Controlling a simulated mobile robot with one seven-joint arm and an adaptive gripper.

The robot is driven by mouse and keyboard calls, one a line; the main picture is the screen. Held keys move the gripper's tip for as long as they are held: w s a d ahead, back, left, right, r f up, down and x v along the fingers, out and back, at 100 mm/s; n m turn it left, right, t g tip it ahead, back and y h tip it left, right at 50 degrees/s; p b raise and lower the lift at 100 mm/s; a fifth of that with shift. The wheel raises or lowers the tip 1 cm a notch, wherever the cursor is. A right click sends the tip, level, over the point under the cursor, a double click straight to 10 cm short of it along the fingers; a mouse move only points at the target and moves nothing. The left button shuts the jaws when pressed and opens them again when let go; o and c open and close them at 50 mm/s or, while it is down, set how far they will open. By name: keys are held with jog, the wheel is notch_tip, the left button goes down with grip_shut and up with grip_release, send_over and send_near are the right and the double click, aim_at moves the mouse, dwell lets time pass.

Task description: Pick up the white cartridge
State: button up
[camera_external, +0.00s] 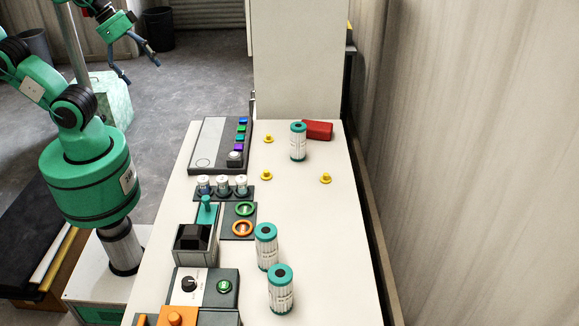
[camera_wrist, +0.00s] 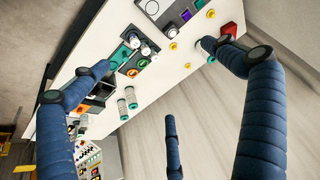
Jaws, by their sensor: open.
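Three white ribbed cylinders with teal end caps look like cartridges; I cannot tell which one the task means. One cartridge (camera_external: 298,145) stands at the far end of the white table (camera_external: 318,225), beside a red block (camera_external: 318,130). Two more, a middle cartridge (camera_external: 266,250) and a near cartridge (camera_external: 281,294), stand close together towards the front. In the wrist view the far cartridge (camera_wrist: 209,45) is partly covered by a blue finger; the front pair (camera_wrist: 131,98) shows left of centre. My gripper (camera_external: 141,71) is open and empty, off the table at upper left, apart from all cartridges.
A grey panel with coloured buttons (camera_external: 212,150), several small white-capped vials (camera_external: 223,186), green and orange rings (camera_external: 244,209) and a control box (camera_external: 190,285) line the table's left side. Small yellow knobs (camera_external: 325,178) dot the surface. A wall (camera_external: 470,150) stands at the right.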

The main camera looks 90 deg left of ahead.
jog(key=c, duration=0.8)
